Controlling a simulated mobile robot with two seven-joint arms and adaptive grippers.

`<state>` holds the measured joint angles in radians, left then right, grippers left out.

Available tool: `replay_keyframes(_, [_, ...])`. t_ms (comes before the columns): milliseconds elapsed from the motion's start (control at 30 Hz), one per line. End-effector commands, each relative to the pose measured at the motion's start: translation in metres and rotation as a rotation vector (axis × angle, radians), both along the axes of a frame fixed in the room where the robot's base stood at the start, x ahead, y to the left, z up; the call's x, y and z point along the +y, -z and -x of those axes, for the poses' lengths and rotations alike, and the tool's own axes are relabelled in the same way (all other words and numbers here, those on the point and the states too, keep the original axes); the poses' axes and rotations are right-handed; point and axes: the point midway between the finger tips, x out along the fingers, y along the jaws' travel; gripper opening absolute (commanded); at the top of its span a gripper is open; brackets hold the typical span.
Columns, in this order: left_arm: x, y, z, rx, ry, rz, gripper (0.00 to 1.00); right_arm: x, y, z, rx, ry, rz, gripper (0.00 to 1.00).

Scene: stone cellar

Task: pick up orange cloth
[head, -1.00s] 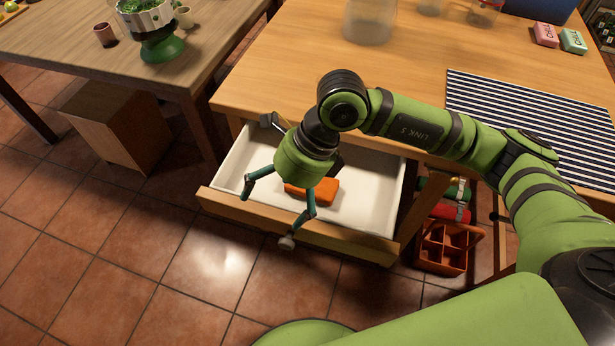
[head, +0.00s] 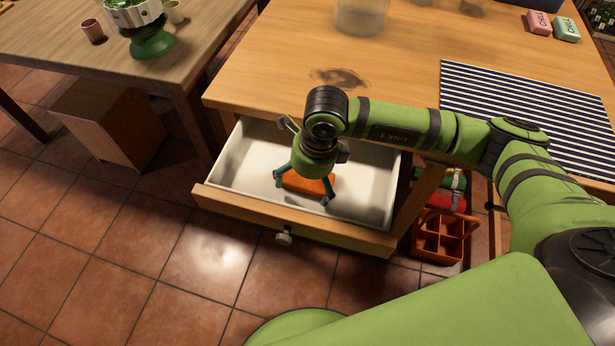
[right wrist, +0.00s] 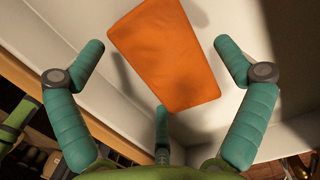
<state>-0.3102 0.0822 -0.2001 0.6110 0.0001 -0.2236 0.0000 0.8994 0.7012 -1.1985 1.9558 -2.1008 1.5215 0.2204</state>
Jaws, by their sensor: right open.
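The orange cloth (head: 308,185) is a folded, flat rectangle lying on the white floor of the open drawer (head: 372,196). In the right wrist view the cloth (right wrist: 167,52) lies beyond and between the spread fingers. My right gripper (head: 303,188) is open and reaches down into the drawer, right over the cloth, with a finger at either side of it. In the right wrist view the teal fingers (right wrist: 160,68) hold nothing. Whether a fingertip touches the cloth I cannot tell. The gripper body hides the cloth's far part in the head view. My left gripper is not in view.
The drawer's wooden front (head: 290,220) and the tabletop (head: 270,75) edge lie close around my right arm. An orange divided caddy (head: 440,237) stands right of the drawer. A striped mat (head: 530,110) and clear jars (head: 362,14) are on the table.

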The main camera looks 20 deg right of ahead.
Motion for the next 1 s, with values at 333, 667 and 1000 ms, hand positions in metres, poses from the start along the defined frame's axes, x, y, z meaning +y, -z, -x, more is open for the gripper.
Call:
replay_keyframes(333, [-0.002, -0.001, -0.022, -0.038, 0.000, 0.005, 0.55, 0.000, 0.000, 0.000, 0.001, 0.000, -0.001, 0.61])
replay_keyframes(667, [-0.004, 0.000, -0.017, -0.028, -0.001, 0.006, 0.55, 0.001, -0.004, 0.000, 0.000, 0.000, -0.002, 0.61])
replay_keyframes(1000, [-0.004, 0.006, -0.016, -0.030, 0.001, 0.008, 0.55, -0.006, -0.045, 0.004, -0.003, 0.000, 0.000, 0.61])
